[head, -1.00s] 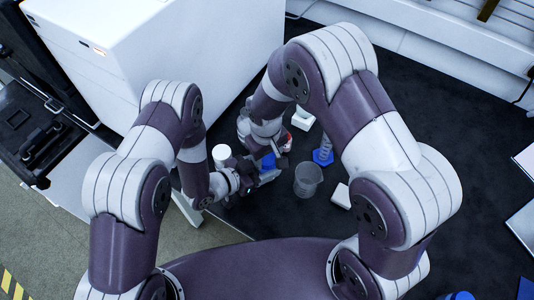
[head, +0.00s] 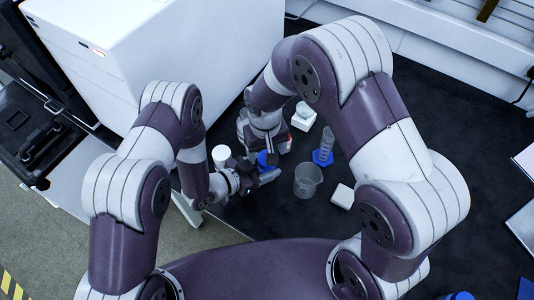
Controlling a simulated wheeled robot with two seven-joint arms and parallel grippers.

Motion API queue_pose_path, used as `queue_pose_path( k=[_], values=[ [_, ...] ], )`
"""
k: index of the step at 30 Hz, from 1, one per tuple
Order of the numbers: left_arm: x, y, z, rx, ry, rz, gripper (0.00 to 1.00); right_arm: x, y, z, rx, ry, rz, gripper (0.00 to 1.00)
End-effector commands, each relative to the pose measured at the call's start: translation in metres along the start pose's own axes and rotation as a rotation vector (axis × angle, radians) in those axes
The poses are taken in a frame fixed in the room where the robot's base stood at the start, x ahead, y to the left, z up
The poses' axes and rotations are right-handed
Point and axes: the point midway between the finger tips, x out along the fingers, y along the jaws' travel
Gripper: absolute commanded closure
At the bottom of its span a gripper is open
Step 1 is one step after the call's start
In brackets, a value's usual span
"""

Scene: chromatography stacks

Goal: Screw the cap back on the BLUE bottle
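A blue piece (head: 264,158) shows between my two grippers in the head view, likely part of the blue bottle or its cap; I cannot tell which. My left gripper (head: 260,176) reaches in from the left, low beside the blue piece. My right gripper (head: 266,147) comes down from above, right at the blue piece. The fingers of both are small and mostly covered by my own wrists, so I cannot tell whether either is shut on the bottle or cap. The bottle's body and neck are largely hidden.
A white cylinder (head: 221,154) stands left of my grippers. A clear beaker (head: 308,182), a blue-footed graduated cylinder (head: 323,153), a white block (head: 342,196) and a white item (head: 303,117) stand to the right. A large white machine (head: 190,55) bounds the upper left.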

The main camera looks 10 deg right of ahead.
Motion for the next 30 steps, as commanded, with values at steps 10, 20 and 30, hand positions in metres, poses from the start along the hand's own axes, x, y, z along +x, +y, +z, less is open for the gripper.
queue_pose_path(
  k=[10, 20, 30],
  values=[
    [0.000, 0.000, 0.000, -0.001, -0.001, 0.000, 1.00, -0.015, 0.000, 0.000, -0.001, 0.001, -0.001, 0.21],
    [0.000, 0.000, 0.000, -0.001, -0.001, 0.000, 1.00, -0.049, 0.000, -0.001, -0.269, 0.000, -0.001, 0.36],
    [0.000, 0.000, 0.000, -0.001, 0.000, -0.001, 1.00, -0.046, 0.000, 0.000, -0.284, -0.004, 0.000, 0.36]
  ],
)
